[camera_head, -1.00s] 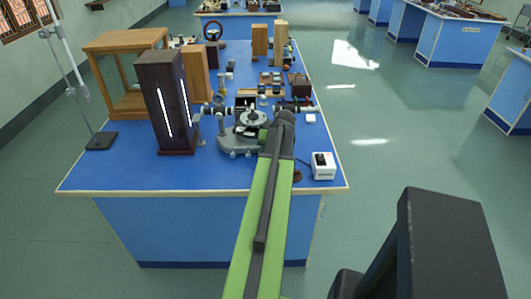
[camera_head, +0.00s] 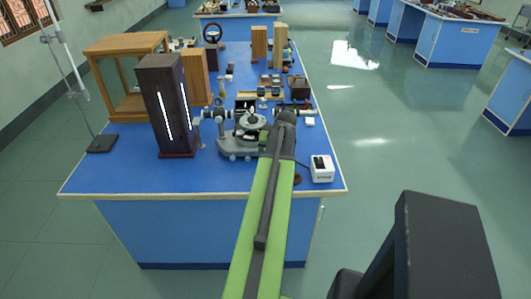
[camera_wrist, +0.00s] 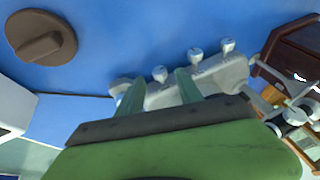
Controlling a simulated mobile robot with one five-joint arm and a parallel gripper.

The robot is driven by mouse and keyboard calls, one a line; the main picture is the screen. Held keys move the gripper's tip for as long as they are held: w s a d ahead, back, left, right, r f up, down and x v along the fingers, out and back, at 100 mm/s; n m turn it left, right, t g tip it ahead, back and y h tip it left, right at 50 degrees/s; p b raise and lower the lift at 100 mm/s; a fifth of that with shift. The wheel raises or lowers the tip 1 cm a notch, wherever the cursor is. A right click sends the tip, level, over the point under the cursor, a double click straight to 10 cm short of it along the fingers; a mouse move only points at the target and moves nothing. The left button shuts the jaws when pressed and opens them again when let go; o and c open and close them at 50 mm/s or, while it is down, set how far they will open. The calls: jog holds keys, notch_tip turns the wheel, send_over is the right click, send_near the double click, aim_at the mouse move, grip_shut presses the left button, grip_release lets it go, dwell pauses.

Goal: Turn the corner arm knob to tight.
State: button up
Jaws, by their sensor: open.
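The grey spectrometer (camera_head: 240,140) stands on the blue bench, beyond the end of my arm. In the wrist view its pale grey base (camera_wrist: 210,78) carries several small light knobs, such as one knob (camera_wrist: 228,45) on the right and another (camera_wrist: 195,55) beside it. A third knob (camera_wrist: 160,73) appears between my fingertips; I cannot tell its depth from them. My gripper (camera_wrist: 158,80) is open, its two green fingers apart and holding nothing visible. A brown round knob with a raised bar (camera_wrist: 40,40) sits on the blue surface, left of the fingers. I cannot tell which knob is the corner arm knob.
A white box (camera_head: 321,168) stands near the bench's front right corner. A dark wooden lamp housing (camera_head: 163,105) with bright slits stands left of the spectrometer. Wooden blocks and small instruments fill the bench behind.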

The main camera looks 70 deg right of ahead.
jog(key=p+v, duration=1.2)
jog(key=v, duration=0.3)
jog(key=shift+s+a+r+p, duration=0.15)
jog(key=shift+r+p, duration=0.05)
jog(key=shift+p, duration=0.1)
